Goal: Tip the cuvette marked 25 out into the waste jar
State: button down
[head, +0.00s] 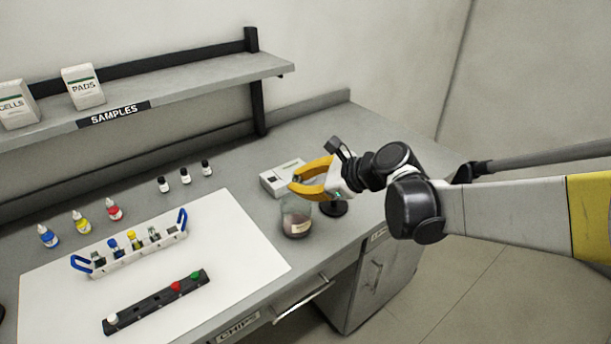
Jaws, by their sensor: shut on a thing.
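My gripper (292,184), with yellow fingers, reaches in from the right and is shut just above the waste jar. A small cuvette (296,179) seems to be between the fingertips; the fingers hide most of it. Its marking and tilt cannot be read. The waste jar (297,224) is clear glass with dark brownish contents, upright on the bench near the front edge. A white rack (128,259) with blue end handles stands on the white mat (225,240) and holds several cuvettes, some with coloured tops. Their marks are too small to read.
A white instrument (279,178) sits behind the jar, and a dark round base (334,208) stands right of it. A black strip (155,302) with coloured caps lies in front of the rack. Dropper bottles (82,223) and black-capped vials (185,175) stand behind. A shelf (190,88) overhangs the back.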

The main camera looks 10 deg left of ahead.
dwell(0.3)
jog(key=shift+r+p, duration=1.95)
jog(key=shift+r, duration=0.6)
